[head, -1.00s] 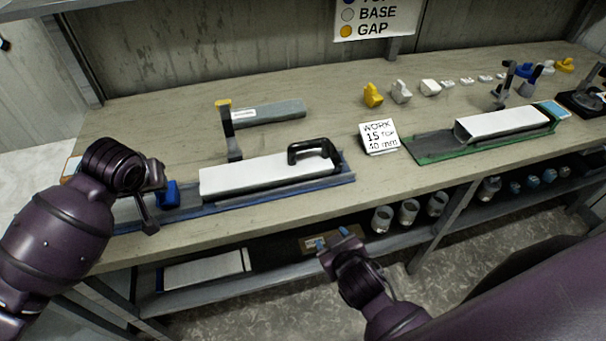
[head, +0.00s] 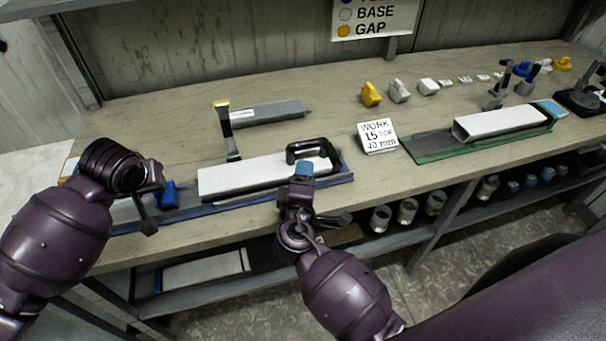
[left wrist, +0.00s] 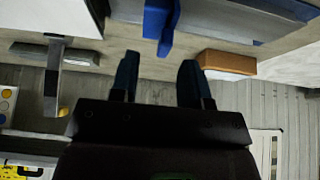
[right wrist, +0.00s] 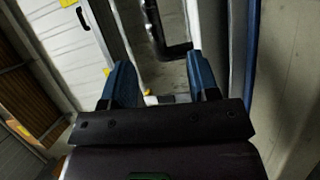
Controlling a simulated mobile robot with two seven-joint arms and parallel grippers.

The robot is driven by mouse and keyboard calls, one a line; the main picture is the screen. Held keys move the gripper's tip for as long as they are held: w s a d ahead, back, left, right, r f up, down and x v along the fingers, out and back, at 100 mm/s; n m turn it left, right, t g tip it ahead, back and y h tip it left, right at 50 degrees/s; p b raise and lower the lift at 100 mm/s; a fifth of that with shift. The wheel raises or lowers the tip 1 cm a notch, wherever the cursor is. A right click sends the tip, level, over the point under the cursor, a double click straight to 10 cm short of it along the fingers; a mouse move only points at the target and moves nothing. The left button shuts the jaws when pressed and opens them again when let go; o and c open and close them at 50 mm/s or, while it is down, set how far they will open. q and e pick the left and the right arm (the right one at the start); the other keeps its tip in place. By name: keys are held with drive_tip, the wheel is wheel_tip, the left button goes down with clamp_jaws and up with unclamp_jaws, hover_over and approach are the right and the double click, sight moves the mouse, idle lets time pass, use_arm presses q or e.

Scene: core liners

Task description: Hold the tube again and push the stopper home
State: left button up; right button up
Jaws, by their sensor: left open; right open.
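The white tube (head: 245,178) lies in the blue tray (head: 270,198) near the bench's front edge. A black handle (head: 310,150) arches over its right end; it also shows in the right wrist view (right wrist: 170,50). The blue stopper (head: 168,195) sits in the tray left of the tube, with a gap between them; it is at the top of the left wrist view (left wrist: 160,25). My left gripper (head: 153,203) is open beside the stopper, its fingers apart in the left wrist view (left wrist: 160,75). My right gripper (head: 303,172) is open at the tube's right end, near the handle.
A grey bar with an upright post (head: 227,130) stands behind the tube. A white sign (head: 377,136) stands to the right. A second tube (head: 500,124) lies in a green tray (head: 430,148). Yellow and white pieces (head: 398,92) line the back.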

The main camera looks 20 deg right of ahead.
sight(307, 148)
drive_tip(key=shift+n, duration=0.4)
drive_tip(key=x, duration=0.7)
drive_tip(key=r+x, duration=0.1)
drive_tip(key=x, duration=0.3)
clamp_jaws()
use_arm(q)
drive_tip(key=shift+o, duration=0.4)
idle(0.4)
